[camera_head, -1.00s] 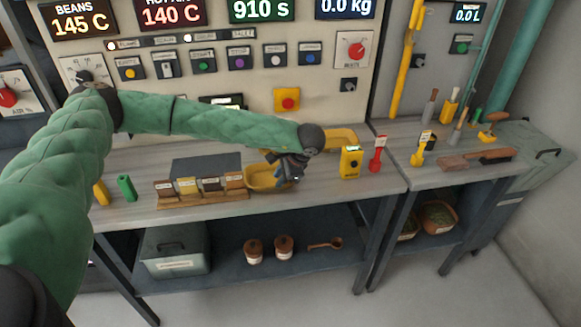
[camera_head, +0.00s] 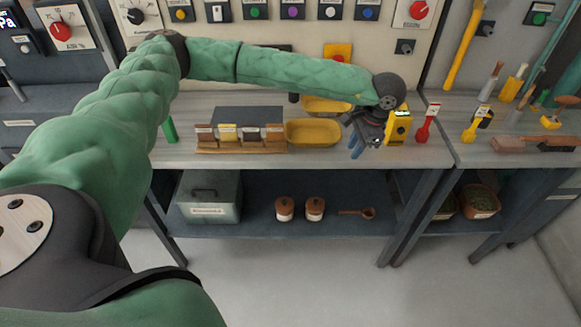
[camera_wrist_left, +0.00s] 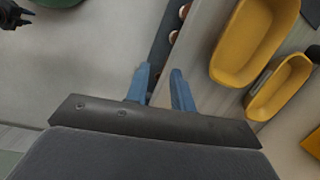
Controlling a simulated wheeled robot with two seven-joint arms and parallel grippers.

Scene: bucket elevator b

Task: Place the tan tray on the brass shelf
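I cannot single out a tan tray or a brass shelf in these views. Two yellow trays lie on the bench: a front one (camera_head: 313,132) and a back one (camera_head: 325,106). They also show at the upper right of the left wrist view (camera_wrist_left: 252,45). My left gripper (camera_head: 357,150) is open and empty, just right of the front tray, near the bench's front edge. In the left wrist view its two blue fingers (camera_wrist_left: 160,72) stand apart with nothing between them. What looks like my right gripper (camera_wrist_left: 14,14) is cut off at that view's upper left corner.
A yellow handheld meter (camera_head: 398,127) and a red tool (camera_head: 427,122) stand right of my left gripper. A wooden rack with labelled cards (camera_head: 240,146) is at left. The lower shelf (camera_head: 250,222) holds a grey box (camera_head: 207,198), two lidded jars and a scoop.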

